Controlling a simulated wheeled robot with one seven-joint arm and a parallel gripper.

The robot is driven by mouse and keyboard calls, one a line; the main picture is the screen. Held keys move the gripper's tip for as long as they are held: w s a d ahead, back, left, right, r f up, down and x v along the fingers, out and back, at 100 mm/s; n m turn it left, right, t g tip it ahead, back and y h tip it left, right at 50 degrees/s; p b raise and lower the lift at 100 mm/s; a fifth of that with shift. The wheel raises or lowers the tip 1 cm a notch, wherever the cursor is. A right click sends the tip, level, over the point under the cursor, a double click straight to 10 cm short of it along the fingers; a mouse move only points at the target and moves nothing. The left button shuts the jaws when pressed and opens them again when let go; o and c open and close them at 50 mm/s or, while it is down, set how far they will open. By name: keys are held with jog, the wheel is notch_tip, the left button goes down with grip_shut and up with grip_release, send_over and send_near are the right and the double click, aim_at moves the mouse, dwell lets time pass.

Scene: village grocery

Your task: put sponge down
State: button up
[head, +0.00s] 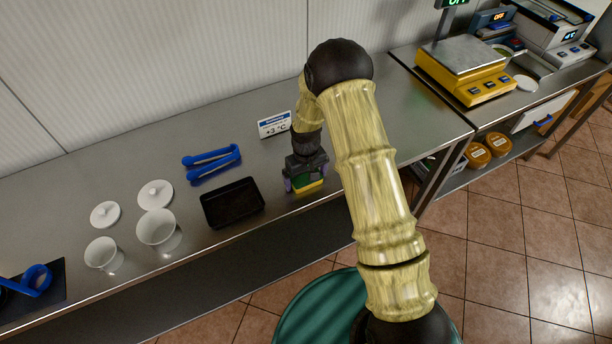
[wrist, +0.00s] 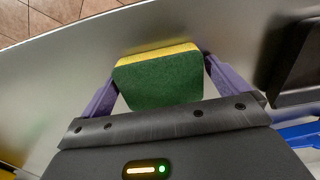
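The sponge (wrist: 158,82), green with a yellow layer, sits between the two purple fingers of my gripper (wrist: 160,70) in the wrist view. The fingers meet its two sides, so my gripper is shut on it. In the head view the sponge (head: 309,187) shows just under my gripper (head: 306,178), low over the front part of the steel counter (head: 262,160). I cannot tell whether its underside touches the counter.
A black tray (head: 232,203) lies left of my gripper, with blue tongs (head: 212,162) behind it. White cups (head: 157,229) and lids stand farther left. A temperature sign (head: 274,124) stands behind. A yellow scale (head: 463,70) is at the back right. The counter's front edge is close.

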aim_at(307, 177)
jog(key=shift+r, duration=0.1)
notch_tip(307, 177, up, 12)
jog(key=b, duration=0.2)
jog(key=shift+b, duration=0.4)
dwell(0.4)
jog(key=s+d+r+m+t, duration=0.1)
jog(key=s+d+r, duration=0.1)
jog(key=s, duration=0.4)
jog(key=s+d+r+m, duration=0.2)
jog(key=s+d+r, duration=0.1)
jog(key=s+d, duration=0.2)
jog(key=s+d+r+m+t, duration=0.1)
jog(key=s+d+r, duration=0.2)
jog(key=s, duration=0.5)
jog(key=shift+s+d+r+m+t, duration=0.25)
jog(key=shift+s+d+m+t, duration=0.05)
jog(key=shift+s+d+m, duration=0.15)
jog(key=shift+w, duration=0.1)
